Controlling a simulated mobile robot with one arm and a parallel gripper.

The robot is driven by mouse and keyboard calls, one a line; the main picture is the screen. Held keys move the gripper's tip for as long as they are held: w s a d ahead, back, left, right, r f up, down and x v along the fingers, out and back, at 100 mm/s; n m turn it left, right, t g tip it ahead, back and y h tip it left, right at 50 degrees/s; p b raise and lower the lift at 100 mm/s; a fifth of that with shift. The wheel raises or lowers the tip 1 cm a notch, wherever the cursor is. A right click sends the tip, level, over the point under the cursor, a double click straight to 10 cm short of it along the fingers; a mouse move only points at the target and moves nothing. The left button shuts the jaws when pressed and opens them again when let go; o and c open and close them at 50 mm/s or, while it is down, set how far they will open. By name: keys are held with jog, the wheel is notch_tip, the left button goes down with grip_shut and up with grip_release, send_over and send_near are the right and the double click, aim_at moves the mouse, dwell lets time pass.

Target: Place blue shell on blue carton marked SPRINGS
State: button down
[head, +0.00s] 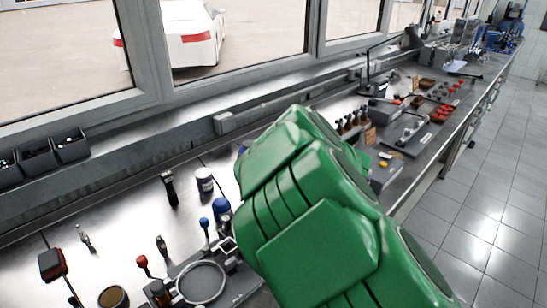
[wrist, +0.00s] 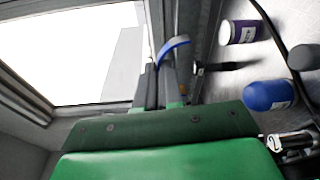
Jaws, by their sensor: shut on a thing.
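In the wrist view my gripper (wrist: 168,85) is shut on the blue shell (wrist: 175,47), a thin curved blue piece that shows at the fingertips. The rest of the shell is hidden by the fingers or seen edge-on. In the head view my green arm hides the gripper and the shell. I cannot make out a blue carton marked SPRINGS in either view.
A metal ring (head: 201,281) and upright tools are nearer. Dark bins (head: 70,146) sit by the window. The far bench is crowded with parts; the tiled floor at right is clear.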

jog(key=w+d+m+t+h, duration=0.2)
jog(key=d+t, duration=0.1)
jog(key=d, duration=0.4)
jog(key=shift+w+a+f, duration=0.35)
jog(key=shift+w+f, duration=1.15)
jog(key=shift+w, duration=0.75)
jog(key=shift+w+a+f, duration=0.3)
jog(key=shift+w+f, duration=1.2)
jog(key=shift+w, duration=0.7)
jog(key=shift+w+a+f, duration=0.35)
jog(key=shift+w+f, duration=1.15)
jog(key=shift+w, duration=0.75)
jog(key=shift+w+f, duration=0.2)
jog(key=shift+f, duration=1.55)
jog(key=shift+f, duration=0.15)
jog(key=c, duration=1.3)
grip_release()
